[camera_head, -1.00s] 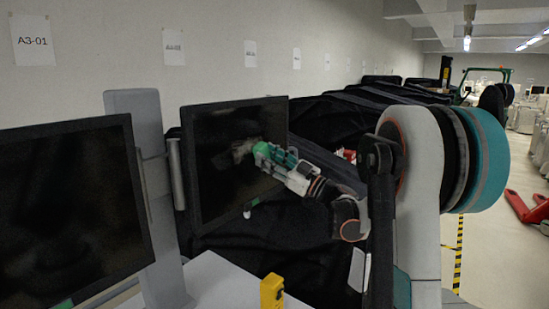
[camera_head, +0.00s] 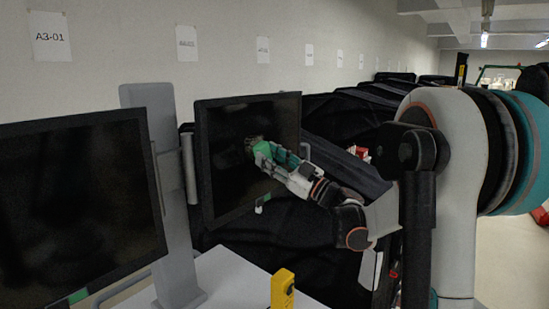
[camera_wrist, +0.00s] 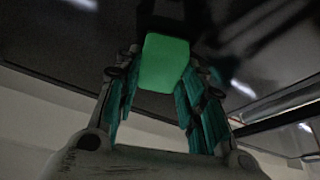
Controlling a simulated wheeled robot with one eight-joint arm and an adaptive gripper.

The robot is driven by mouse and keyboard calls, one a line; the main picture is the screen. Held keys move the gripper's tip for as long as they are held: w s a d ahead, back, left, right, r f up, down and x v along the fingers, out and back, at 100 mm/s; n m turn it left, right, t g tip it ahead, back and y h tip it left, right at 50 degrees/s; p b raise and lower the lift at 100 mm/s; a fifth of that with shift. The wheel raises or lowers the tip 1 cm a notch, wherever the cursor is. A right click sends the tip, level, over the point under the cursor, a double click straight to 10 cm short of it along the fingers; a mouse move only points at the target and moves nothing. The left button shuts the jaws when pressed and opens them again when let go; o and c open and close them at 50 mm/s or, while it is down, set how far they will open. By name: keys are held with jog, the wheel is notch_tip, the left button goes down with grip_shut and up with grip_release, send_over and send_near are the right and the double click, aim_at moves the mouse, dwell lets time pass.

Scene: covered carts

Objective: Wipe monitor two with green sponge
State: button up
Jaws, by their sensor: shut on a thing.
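Two dark monitors stand side by side in the head view. The right monitor (camera_head: 225,185) is on a grey stand (camera_head: 165,200); the left monitor (camera_head: 70,210) is nearer. My gripper (camera_head: 262,152) is in front of the right monitor's screen, its fingers up against or very close to it. In the wrist view my gripper (camera_wrist: 165,75) is shut on the green sponge (camera_wrist: 164,63), with a teal finger on each side. The dark screen (camera_wrist: 60,60) lies just beyond the sponge. Whether the sponge presses on the glass is hard to tell. Neither monitor shows a number.
A white table (camera_head: 225,285) lies below the monitors, with a yellow object (camera_head: 283,289) at its front. Dark covered carts (camera_head: 340,125) stand behind and to the right. Paper signs, one reading A3-01 (camera_head: 50,38), hang on the wall.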

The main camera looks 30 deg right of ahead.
jog(key=shift+s+a, duration=0.35)
jog(key=shift+a, duration=0.5)
jog(key=shift+s+a, duration=0.35)
jog(key=shift+a, duration=0.55)
jog(key=shift+s+a, duration=0.35)
jog(key=shift+a, duration=0.5)
jog(key=shift+r+p, duration=0.75)
jog(key=shift+r, duration=0.4)
jog(key=shift+w+d+b, duration=0.15)
jog(key=shift+w+d, duration=0.2)
jog(key=shift+d, duration=0.55)
jog(key=shift+w+d+b, duration=0.15)
jog(key=shift+w+d, duration=0.15)
jog(key=shift+d, duration=0.6)
jog(key=shift+w+d+b, duration=0.1)
jog(key=shift+w+d, duration=0.6)
jog(key=shift+d, duration=0.9)
jog(key=shift+w+d+b, duration=0.15)
jog(key=shift+w+d, duration=0.5)
jog(key=shift+d, duration=0.9)
jog(key=shift+w+d+b, duration=0.1)
jog(key=shift+w+d, duration=0.6)
jog(key=shift+d, duration=0.9)
jog(key=shift+s+d, duration=0.35)
jog(key=shift+s, duration=0.55)
jog(key=shift+s+d, duration=0.4)
jog(key=shift+s, duration=0.5)
jog(key=shift+s+d, duration=0.35)
jog(key=shift+s, duration=0.55)
jog(key=shift+s, duration=0.1)
